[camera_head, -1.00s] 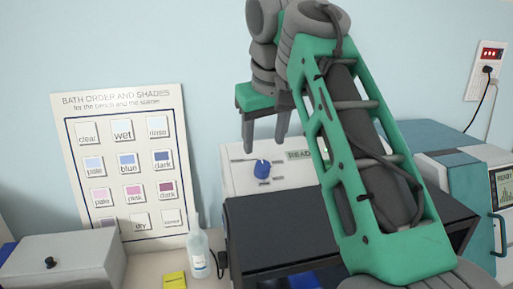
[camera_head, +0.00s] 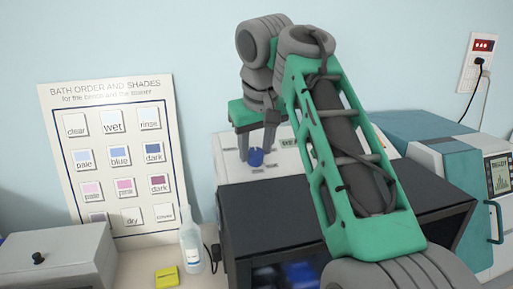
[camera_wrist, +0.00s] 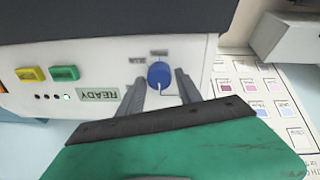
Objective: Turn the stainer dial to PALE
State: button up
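The stainer dial (camera_head: 256,157) is a round blue knob on the white panel of the stainer (camera_head: 230,165). In the wrist view the dial (camera_wrist: 159,76) has a pale pointer line, with small labels around it that are too blurred to read. My gripper (camera_head: 257,158) reaches down over the panel. In the wrist view my gripper (camera_wrist: 160,84) has its two fingers apart, one on each side of the dial, with gaps showing between fingers and knob. A READY display (camera_wrist: 97,94) sits beside the dial on the panel.
A yellow button (camera_wrist: 31,74) and a green button (camera_wrist: 65,73) are on the same panel. The dark stainer housing (camera_head: 300,215) stands in front of it. A shade chart (camera_head: 120,240), a bottle (camera_head: 191,248) and a grey box (camera_head: 60,265) are at left. A teal machine (camera_head: 465,185) is at right.

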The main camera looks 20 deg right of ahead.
grip_shut()
jog(key=shift+m, duration=0.3)
jog(key=m+b, duration=0.2)
jog(key=m, duration=0.2)
jog(key=shift+f, duration=0.1)
jog(key=m+b, duration=0.1)
jog(key=m, duration=0.2)
jog(key=shift+d+m, duration=0.1)
jog(key=shift+m, duration=1.9)
